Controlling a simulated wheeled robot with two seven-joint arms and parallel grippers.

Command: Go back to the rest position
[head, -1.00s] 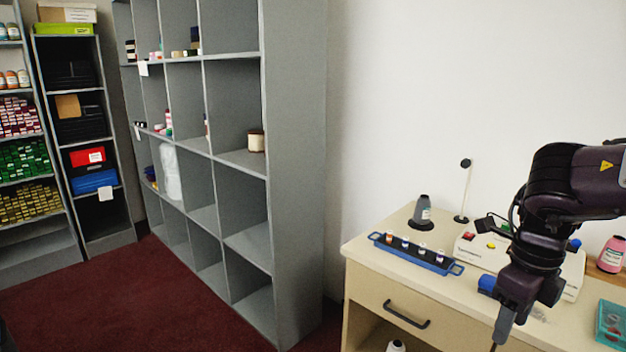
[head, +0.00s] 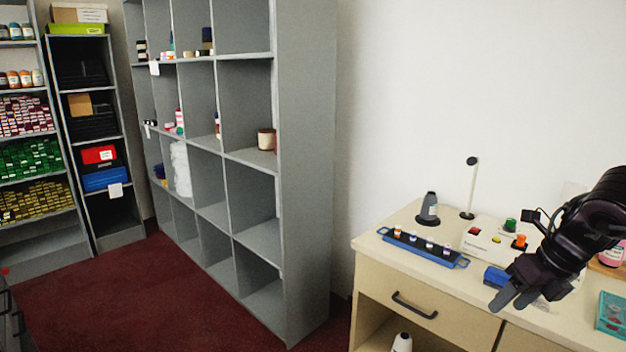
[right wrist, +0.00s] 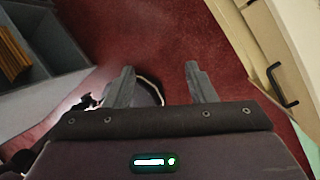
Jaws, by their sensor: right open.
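My right gripper (head: 512,297) is in the head view at the right, in front of the wooden counter (head: 450,283). It also shows in the right wrist view (right wrist: 158,84), with its two fingers apart and nothing between them. Beyond the fingers is red carpet, and a dark round shape with a pale rim lies partly behind the left finger. My left gripper is not in the head view.
On the counter stand a blue tray (head: 461,264) with several small bottles, a grey cone (head: 429,206), a pale device (head: 483,247) with coloured knobs and a teal box (head: 611,315). Grey shelving (head: 305,190) stands at centre. The carpet (head: 150,290) at left is clear.

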